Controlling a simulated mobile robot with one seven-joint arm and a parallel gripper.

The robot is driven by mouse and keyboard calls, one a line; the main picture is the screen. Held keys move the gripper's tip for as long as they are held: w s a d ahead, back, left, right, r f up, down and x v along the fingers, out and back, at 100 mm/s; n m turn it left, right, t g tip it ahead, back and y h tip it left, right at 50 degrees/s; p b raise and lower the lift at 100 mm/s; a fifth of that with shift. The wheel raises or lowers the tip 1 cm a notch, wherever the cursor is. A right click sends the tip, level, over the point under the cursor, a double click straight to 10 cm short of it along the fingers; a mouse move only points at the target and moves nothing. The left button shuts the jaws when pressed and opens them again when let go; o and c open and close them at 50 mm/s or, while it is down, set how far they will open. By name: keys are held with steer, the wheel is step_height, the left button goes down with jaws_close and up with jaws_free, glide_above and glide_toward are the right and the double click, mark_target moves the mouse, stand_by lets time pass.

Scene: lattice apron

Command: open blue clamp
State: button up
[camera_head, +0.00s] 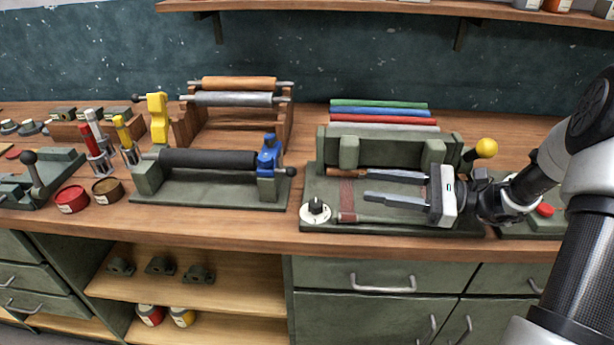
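The blue clamp (268,158) sits on the right bearing block of a green-grey stand, at the right end of a dark roller (210,159). It looks folded down over the roller's end. A yellow clamp (158,118) stands upright at the roller's left end. My gripper (366,184) is to the right of the blue clamp, with its fingers pointing left and clearly apart from it. The fingers are spread, with nothing seen between them. They appear over the base of the neighbouring press; their height above it is hard to tell.
The press (310,185) has a white dial (316,210) at its front left and a yellow knob (487,148) at right. Colored rolls (380,111) and a roller rack (240,99) stand behind. Cans (72,199) are at left. A shelf (390,8) overhangs the back.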

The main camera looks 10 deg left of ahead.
mark_target(296, 172)
steer(key=shift+w+d+f, duration=0.1)
steer(key=shift+w+f, duration=0.15)
steer(key=shift+a, duration=0.3)
steer(key=a, duration=0.5)
steer(key=w+a+b, duration=0.1)
steer(key=a, duration=0.5)
steer(key=w+a, duration=0.1)
steer(key=a, duration=0.4)
steer(key=shift+w+a+b, duration=0.15)
steer(key=shift+a+b, duration=0.1)
steer(key=shift+b, duration=0.1)
steer(key=shift+r, duration=0.1)
jaws_close()
